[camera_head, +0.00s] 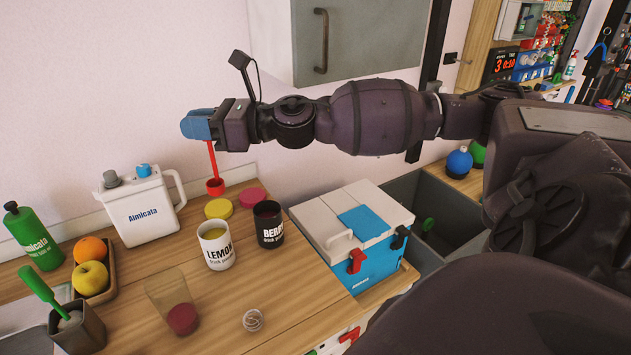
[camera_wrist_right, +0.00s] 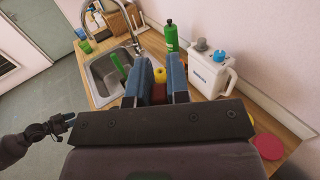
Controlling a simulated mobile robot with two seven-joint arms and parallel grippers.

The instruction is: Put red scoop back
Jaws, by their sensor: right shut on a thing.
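My right gripper (camera_head: 196,125) is shut on the handle of a red scoop (camera_head: 214,172), which hangs down with its cup lowest. The scoop shows above and behind the open cans and lids. In the wrist view, a red part of the scoop (camera_wrist_right: 158,93) shows between the two blue fingers of my right gripper (camera_wrist_right: 161,85). A white LEMON can (camera_head: 216,247) with yellow contents and a black BERRY can (camera_head: 268,226) stand on the counter. My left gripper (camera_wrist_right: 67,122) shows small at the left of the wrist view; its jaw opening is unclear.
A yellow lid (camera_head: 218,208) and a pink-red lid (camera_head: 253,197) lie behind the cans. A white jug (camera_head: 142,212) and green bottle (camera_head: 33,238) stand left. A glass (camera_head: 172,304) with red contents stands in front. A blue-and-white cooler (camera_head: 356,232) stands right.

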